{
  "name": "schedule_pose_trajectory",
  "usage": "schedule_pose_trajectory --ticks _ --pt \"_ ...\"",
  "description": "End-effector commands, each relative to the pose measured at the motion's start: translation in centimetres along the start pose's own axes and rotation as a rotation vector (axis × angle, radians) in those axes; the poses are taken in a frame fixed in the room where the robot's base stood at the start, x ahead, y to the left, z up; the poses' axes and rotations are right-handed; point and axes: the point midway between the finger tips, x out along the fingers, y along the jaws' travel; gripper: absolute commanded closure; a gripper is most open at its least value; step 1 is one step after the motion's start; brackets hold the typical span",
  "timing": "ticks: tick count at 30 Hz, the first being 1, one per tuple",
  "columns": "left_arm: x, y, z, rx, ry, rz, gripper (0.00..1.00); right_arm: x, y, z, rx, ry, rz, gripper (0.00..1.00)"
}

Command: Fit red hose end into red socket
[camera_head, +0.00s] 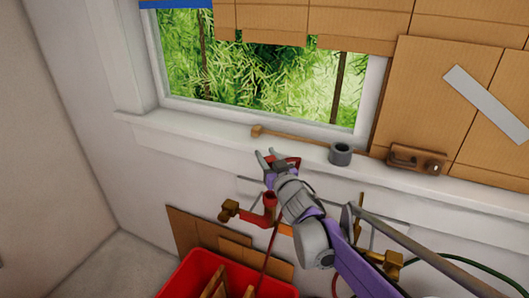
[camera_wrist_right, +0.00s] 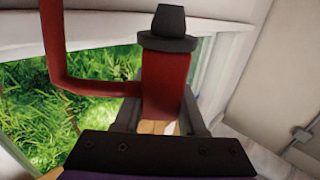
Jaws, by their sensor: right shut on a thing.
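My right gripper (camera_head: 270,158) is raised in front of the window sill and is shut on the red hose end (camera_head: 287,162). In the right wrist view the red hose end (camera_wrist_right: 167,85) sits between the two fingers (camera_wrist_right: 158,118), with a dark grey tip pointing up in the picture. Its red hose bends off to the left there. A red pipe fitting (camera_head: 268,203) with brass parts is on the wall below the gripper, apart from it; I take it for the red socket. My arm partly covers the wall beside it. My left gripper does not show.
A grey ring (camera_head: 340,153), a wooden stick (camera_head: 290,137) and a brown wooden block (camera_head: 416,158) lie on the sill. A red crate (camera_head: 190,272) stands below the fitting. Brass fittings (camera_head: 388,262) and a green hose (camera_head: 470,262) are at lower right.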

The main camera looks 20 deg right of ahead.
Motion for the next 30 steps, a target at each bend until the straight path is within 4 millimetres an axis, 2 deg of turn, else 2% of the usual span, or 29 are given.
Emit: schedule_pose_trajectory --ticks 16,30 --pt "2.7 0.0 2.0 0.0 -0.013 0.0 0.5 0.0 -0.1 5.2 0.0 -0.001 -0.001 1.0" --pt "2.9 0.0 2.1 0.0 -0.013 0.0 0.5 0.0 -0.1 5.6 -0.001 0.0 -0.001 1.0"
